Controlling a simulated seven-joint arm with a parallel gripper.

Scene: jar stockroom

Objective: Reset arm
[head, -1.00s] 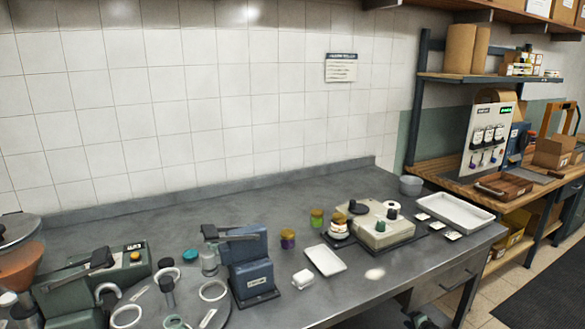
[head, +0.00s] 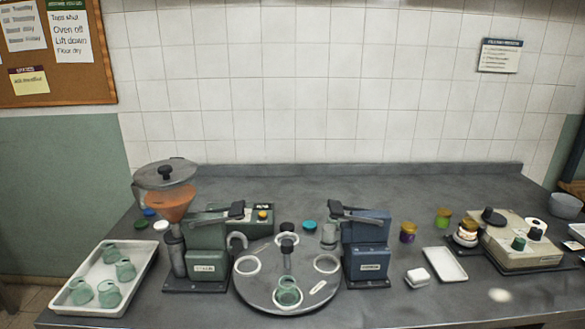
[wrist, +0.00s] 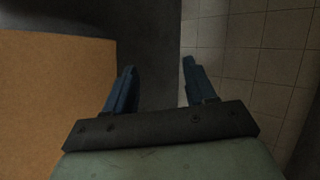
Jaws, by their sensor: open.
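My gripper (wrist: 158,85) shows in the wrist view with its two blue fingers apart and nothing between them. It faces a dark grey surface, an orange-brown panel at the left and a tiled surface at the right. My gripper and arm do not show in the head view, so I cannot tell where the gripper is relative to the bench (head: 440,305).
On the bench stand a white tray (head: 73,309) with green jars, a green press (head: 203,250), a round plate (head: 260,285), a blue press (head: 367,250), a small white tray (head: 445,265) and a beige machine (head: 518,245).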

